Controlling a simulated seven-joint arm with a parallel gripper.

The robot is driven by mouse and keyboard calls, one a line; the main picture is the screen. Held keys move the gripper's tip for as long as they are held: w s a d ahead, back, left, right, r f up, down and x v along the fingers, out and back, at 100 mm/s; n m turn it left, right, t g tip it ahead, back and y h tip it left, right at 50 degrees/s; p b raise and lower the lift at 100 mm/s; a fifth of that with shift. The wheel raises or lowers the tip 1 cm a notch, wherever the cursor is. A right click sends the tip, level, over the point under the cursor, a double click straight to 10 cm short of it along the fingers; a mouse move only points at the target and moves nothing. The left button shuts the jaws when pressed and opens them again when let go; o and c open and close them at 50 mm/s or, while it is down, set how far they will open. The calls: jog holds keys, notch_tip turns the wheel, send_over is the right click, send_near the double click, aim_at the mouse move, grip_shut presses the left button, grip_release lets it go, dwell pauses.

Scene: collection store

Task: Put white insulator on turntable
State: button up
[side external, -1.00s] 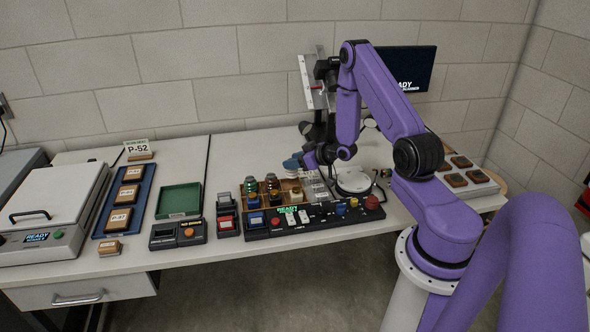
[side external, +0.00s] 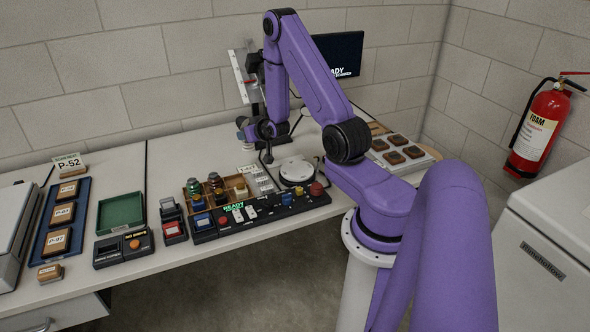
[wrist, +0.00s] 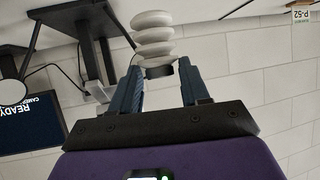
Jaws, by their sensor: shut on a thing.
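The white insulator (wrist: 153,38) is a stack of rounded white discs with a dark end. In the wrist view, the blue fingers of my gripper (wrist: 159,68) are shut on that dark end, and the discs stick out beyond the fingertips. In the side view my gripper is raised above the table, behind the wooden tray and left of the turntable.
The wooden compartment tray (side external: 216,188) holds several coloured parts. A black control panel (side external: 262,213) runs in front of it and the turntable. A grey upright stand (side external: 246,78) and a dark screen (side external: 340,55) are behind. A green tray (side external: 121,213) lies left.

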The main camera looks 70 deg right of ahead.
jog(key=s+d+m+g+h, duration=0.4)
jog(key=s+m+g+h, duration=0.1)
jog(key=s+m, duration=0.2)
jog(key=m+g, duration=0.5)
jog(key=g, duration=0.1)
send_over(296, 172)
jog(key=shift+h, duration=0.4)
jog(key=shift+w+d+f, duration=0.1)
jog(key=shift+f, duration=3.45)
jog(key=shift+f, duration=0.1)
jog(key=o, duration=1.1)
